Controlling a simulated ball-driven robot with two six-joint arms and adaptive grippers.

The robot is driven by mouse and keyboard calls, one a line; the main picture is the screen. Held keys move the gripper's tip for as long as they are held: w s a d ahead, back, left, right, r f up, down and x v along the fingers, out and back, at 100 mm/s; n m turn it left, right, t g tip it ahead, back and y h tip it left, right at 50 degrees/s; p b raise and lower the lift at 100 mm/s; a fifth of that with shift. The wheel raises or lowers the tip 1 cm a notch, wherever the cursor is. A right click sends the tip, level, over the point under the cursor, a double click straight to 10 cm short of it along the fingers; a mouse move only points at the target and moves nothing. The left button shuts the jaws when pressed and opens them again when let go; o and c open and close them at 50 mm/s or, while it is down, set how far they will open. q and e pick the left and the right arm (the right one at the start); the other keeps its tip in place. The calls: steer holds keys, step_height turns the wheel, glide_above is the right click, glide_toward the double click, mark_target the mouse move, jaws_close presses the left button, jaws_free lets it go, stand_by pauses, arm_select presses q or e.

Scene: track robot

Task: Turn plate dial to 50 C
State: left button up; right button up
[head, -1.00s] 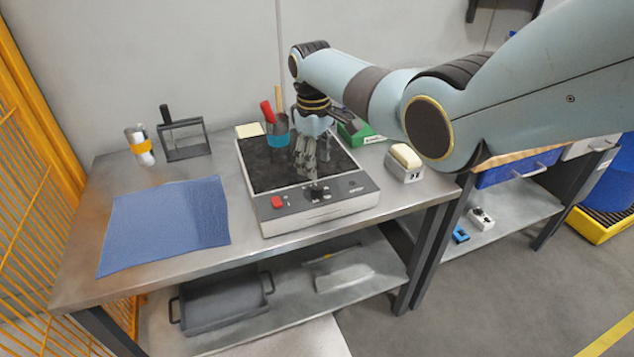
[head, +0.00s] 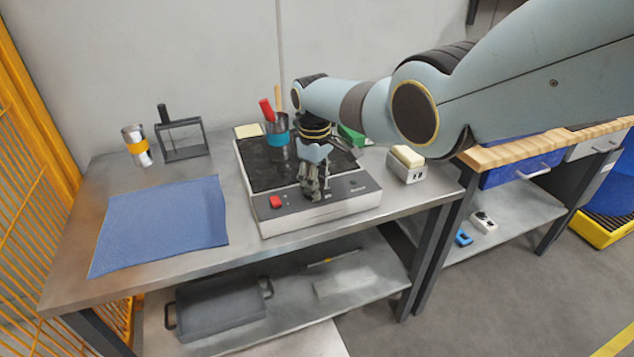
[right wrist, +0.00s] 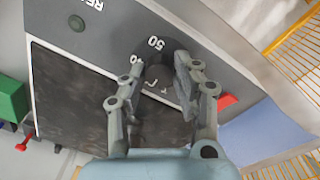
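The hot plate (head: 330,211) stands on the steel table, with a dark top and a light grey front panel. Its dark dial (right wrist: 158,74) sits between my right fingertips in the right wrist view; a white "50" is printed beside it. In the head view my right gripper (head: 314,192) points down over the dial and hides most of it. The right gripper also shows in the right wrist view (right wrist: 158,66), its fingers apart on either side of the dial. I cannot tell whether they touch it or where the dial points. My left gripper is not in view.
A red switch (head: 276,202) is left of the dial. A blue mat (head: 160,225) lies left, and a white block-like box (head: 406,166) stands right. Yellow fencing (head: 30,150) borders the left.

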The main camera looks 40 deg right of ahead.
jaws_close()
